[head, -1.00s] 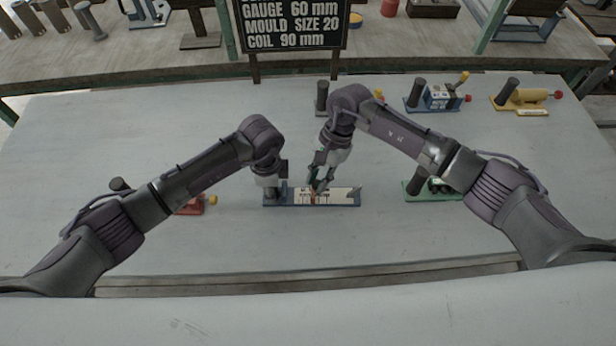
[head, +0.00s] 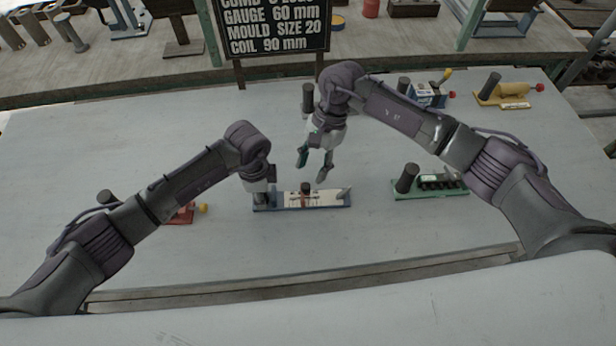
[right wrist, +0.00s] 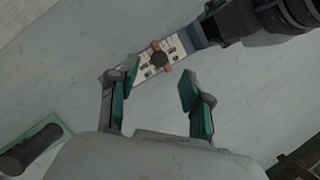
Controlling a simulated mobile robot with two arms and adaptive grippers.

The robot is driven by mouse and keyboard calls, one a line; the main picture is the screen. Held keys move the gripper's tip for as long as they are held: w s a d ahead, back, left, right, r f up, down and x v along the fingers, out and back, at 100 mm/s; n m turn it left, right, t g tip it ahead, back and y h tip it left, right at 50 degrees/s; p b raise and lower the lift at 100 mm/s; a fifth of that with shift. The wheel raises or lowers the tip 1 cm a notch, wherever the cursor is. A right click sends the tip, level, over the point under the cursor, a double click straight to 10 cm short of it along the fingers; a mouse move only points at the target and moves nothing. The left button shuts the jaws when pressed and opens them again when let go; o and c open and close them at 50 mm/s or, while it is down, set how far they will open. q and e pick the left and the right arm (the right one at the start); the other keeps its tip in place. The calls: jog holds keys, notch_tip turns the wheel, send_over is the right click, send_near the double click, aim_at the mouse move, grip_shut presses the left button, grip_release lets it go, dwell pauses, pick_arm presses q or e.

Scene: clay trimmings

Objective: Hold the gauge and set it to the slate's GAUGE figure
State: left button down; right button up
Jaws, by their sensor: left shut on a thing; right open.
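The gauge (head: 325,199) is a blue base with a pale marked scale, a red slider with a dark knob (head: 305,189) and a pointed end at the right. My left gripper (head: 262,193) is shut on the gauge's left end; its fingertips are partly hidden. My right gripper (head: 312,172) is open and empty, above and behind the slider, apart from it. In the right wrist view the gauge's scale (right wrist: 177,45) and the knob (right wrist: 159,58) show beyond the open fingers (right wrist: 158,95). The slate (head: 272,27) reads GAUGE 60 mm. The scale figures are too small to read.
A green device (head: 430,188) stands right of the gauge, and a red one (head: 183,214) stands left, partly behind my left arm. Blue (head: 428,95) and yellow (head: 508,93) devices stand at the back right. The table between the gauge and front edge is clear.

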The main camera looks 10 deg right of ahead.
jog(key=v, duration=0.7)
pick_arm(q)
jog(key=c, duration=0.7)
grip_release()
jog(key=shift+r, duration=0.1)
pick_arm(e)
jog(key=shift+f, duration=0.1)
